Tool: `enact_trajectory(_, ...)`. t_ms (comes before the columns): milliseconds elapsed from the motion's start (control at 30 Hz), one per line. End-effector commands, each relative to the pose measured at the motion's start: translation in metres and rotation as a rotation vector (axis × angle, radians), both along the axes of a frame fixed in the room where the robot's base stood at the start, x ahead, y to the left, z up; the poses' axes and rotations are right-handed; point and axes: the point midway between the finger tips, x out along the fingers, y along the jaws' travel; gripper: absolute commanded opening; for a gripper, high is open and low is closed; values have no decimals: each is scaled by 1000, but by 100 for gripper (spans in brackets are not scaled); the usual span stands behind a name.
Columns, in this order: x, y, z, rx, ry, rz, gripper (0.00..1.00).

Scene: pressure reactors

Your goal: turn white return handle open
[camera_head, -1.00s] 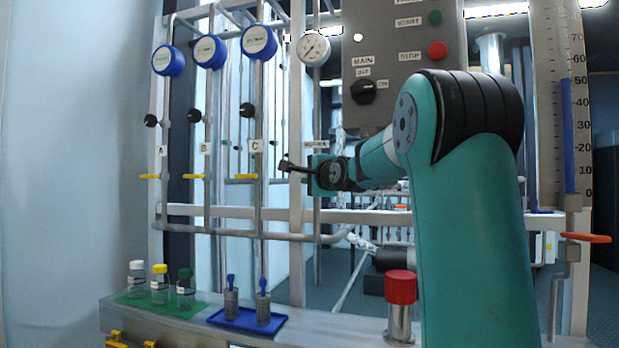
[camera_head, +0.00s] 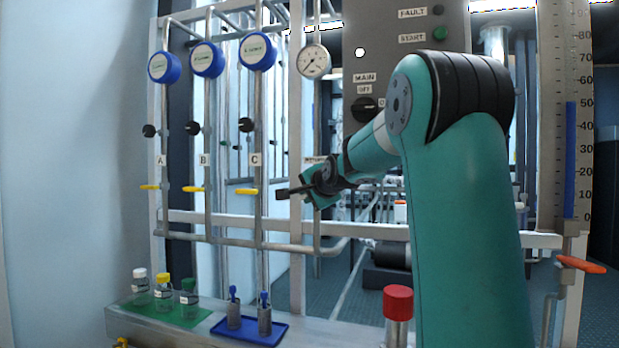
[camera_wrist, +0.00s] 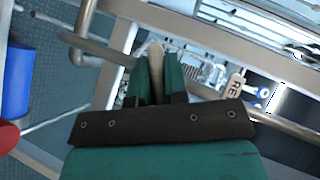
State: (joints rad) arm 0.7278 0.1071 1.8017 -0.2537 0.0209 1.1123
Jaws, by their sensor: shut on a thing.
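The white return handle (camera_wrist: 155,54) shows in the wrist view as a pale bar between the two teal fingers of my gripper (camera_wrist: 157,68). The fingers are shut on it, one on each side. Much of the handle is hidden by the fingers. In the head view my gripper is tilted at the pipe under the round white gauge (camera_head: 313,61). My wrist hides the handle there.
Yellow handles, such as the one on line C (camera_head: 246,192), stand left of my gripper. A horizontal pipe (camera_head: 240,243) runs below. A bench with a green mat (camera_head: 205,315), bottles and a blue tray (camera_head: 222,332) is lower left. A red-capped cylinder (camera_head: 398,303) stands near my arm.

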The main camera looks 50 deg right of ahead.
Motion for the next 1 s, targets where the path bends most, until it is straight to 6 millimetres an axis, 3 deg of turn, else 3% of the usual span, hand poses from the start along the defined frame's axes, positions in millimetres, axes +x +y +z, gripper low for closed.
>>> enact_trajectory(33,1,1,8,-15,44,2,0)
enact_trajectory(1000,1,1,4,-348,846,3,0)
